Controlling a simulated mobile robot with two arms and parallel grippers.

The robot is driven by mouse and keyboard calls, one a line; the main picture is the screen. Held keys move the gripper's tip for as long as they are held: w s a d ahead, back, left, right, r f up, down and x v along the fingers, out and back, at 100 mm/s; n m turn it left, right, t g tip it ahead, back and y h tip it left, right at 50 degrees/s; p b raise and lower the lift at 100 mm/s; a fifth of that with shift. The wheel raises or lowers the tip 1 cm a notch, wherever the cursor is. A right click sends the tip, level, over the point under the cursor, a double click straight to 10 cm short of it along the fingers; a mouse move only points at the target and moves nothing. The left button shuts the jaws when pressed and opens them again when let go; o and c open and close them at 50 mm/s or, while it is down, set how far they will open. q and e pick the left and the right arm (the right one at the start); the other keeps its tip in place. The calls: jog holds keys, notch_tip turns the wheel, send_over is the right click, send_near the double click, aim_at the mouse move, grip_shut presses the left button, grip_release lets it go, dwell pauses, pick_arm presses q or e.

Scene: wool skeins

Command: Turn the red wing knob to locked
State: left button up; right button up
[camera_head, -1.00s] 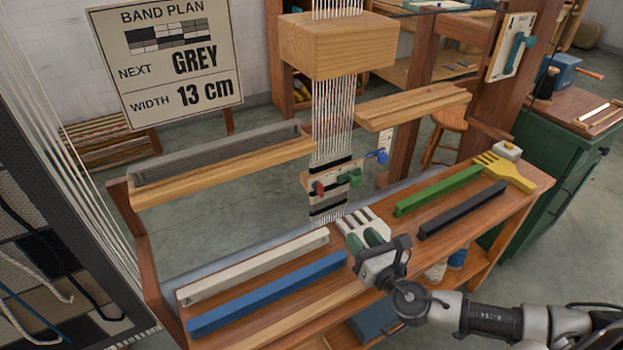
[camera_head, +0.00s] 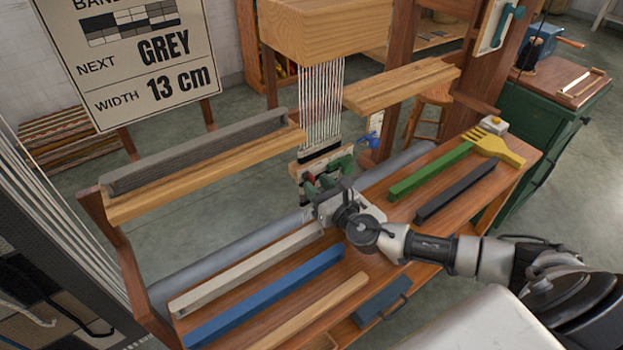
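The red wing knob (camera_head: 310,183) is on the small wooden bar (camera_head: 312,164) at the lower end of the warp threads. Only part of it shows, as my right gripper (camera_head: 322,188) is right in front of it. Any lock marking is too small to read. My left gripper is out of view.
Below lies a wooden shelf with a white bar (camera_head: 250,272), a blue bar (camera_head: 265,297), a green bar (camera_head: 430,171), a black bar (camera_head: 456,191) and a yellow comb (camera_head: 493,147). A wooden block (camera_head: 325,32) hangs above the threads. A sign (camera_head: 130,55) stands at left.

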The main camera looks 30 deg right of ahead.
jog(key=shift+w+a, duration=0.2)
jog(key=shift+w, duration=1.15)
jog(key=c, duration=0.7)
